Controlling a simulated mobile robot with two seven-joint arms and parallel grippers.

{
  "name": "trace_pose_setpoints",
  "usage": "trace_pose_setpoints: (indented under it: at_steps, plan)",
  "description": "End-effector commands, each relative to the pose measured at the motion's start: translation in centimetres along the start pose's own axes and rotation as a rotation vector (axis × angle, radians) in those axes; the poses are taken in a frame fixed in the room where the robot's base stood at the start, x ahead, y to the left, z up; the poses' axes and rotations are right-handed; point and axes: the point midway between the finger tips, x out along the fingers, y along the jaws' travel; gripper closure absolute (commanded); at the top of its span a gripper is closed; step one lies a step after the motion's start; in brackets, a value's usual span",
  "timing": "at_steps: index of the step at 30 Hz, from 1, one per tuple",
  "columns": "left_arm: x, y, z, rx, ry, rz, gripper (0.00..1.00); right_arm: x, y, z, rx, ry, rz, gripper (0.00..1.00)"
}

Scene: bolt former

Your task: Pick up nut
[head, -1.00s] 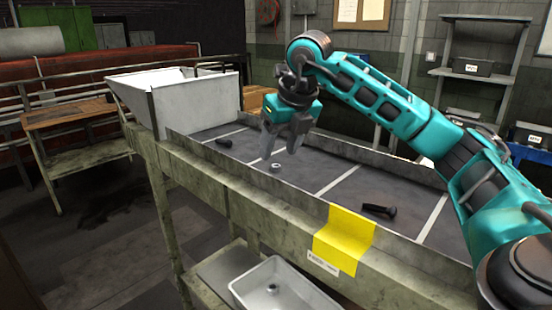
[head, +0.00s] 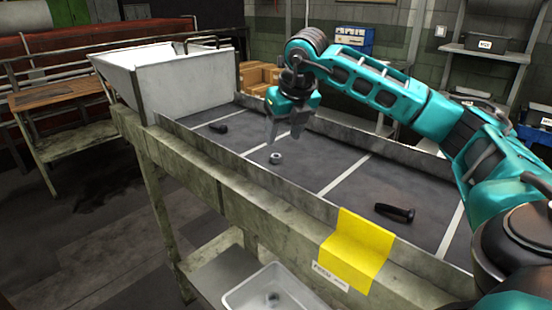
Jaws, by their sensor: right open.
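A small light-grey nut (head: 275,158) lies on the dark conveyor-like bed (head: 313,165), in a section between two pale lines. My right gripper (head: 284,138) hangs just above and slightly beyond the nut, fingers pointing down. It is open, with nothing between its fingers. The nut shows clear below the fingertips; whether they touch it cannot be told, but they look apart. My left gripper is not in view.
Dark bolts lie on the bed at the far left (head: 218,128) and near right (head: 394,212). A white hopper (head: 185,85) stands at the far end. A yellow sheet (head: 357,250) hangs over the near rail, above a metal tray (head: 273,290) on a lower shelf.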

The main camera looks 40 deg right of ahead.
Motion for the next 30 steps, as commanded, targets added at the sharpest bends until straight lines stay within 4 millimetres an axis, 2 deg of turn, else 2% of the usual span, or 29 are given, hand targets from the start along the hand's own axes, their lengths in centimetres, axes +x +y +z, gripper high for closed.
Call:
trace_pose_setpoints:
  at_steps: [8, 15, 24, 30]
  plan:
    - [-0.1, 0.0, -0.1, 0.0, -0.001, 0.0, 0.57, 2.4, 0.1, -0.1, 0.0, 0.003, 0.0, 0.45]
    - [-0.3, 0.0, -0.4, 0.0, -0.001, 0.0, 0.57, 5.8, 0.2, -0.1, 0.001, 0.002, 0.0, 0.45]
    - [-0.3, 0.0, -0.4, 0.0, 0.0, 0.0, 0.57, 6.5, 0.2, -0.1, 0.0, 0.0, 0.001, 0.45]
    - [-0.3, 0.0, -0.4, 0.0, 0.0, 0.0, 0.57, 6.4, 0.2, -0.1, 0.0, 0.0, 0.001, 0.63]
